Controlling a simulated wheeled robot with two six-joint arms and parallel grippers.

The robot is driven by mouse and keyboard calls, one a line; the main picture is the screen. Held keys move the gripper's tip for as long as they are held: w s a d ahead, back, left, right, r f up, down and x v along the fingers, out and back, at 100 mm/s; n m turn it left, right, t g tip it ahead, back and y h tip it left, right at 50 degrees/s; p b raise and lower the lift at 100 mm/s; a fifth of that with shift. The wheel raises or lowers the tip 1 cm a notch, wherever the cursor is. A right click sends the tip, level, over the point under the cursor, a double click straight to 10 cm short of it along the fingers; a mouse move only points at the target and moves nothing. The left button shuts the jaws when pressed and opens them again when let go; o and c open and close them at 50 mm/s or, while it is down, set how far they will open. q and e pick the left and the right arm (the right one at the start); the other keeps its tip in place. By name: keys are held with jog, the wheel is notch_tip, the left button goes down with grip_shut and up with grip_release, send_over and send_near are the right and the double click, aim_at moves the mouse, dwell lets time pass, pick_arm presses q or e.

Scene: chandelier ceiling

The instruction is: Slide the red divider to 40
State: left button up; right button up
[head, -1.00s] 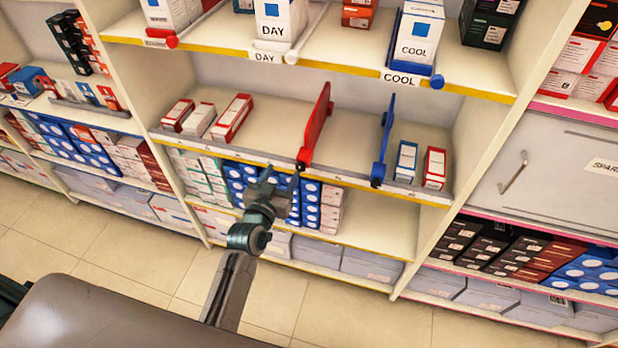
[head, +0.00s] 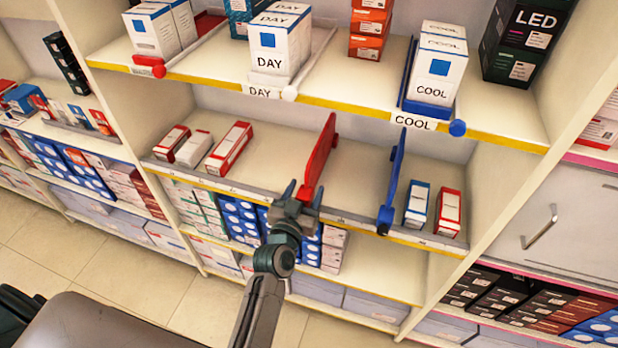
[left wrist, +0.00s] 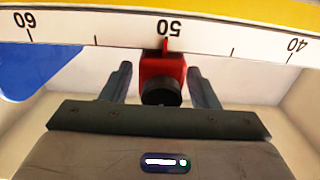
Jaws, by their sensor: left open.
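The red divider (head: 321,155) stands upright on the middle shelf. In the left wrist view its red slider block with a black knob (left wrist: 163,78) sits at the scale strip (left wrist: 205,35), its pointer at about the 50 mark. The 40 mark is to the right in that view, and 60 to the left; the numbers appear upside down. My left gripper (head: 297,197) is at the divider's front end. In the left wrist view the open fingers of my left gripper (left wrist: 159,70) stand on either side of the block, with gaps visible. My right gripper is not in view.
A blue divider (head: 392,185) stands to the right of the red one, with clear shelf between. Red and white boxes (head: 230,148) lie left of the red divider. Two small boxes (head: 417,205) stand right of the blue one. The shelf above carries boxes labelled DAY and COOL.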

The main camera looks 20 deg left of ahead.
pick_arm(q)
jog(key=shift+w, duration=0.4)
jog(key=shift+r, duration=0.1)
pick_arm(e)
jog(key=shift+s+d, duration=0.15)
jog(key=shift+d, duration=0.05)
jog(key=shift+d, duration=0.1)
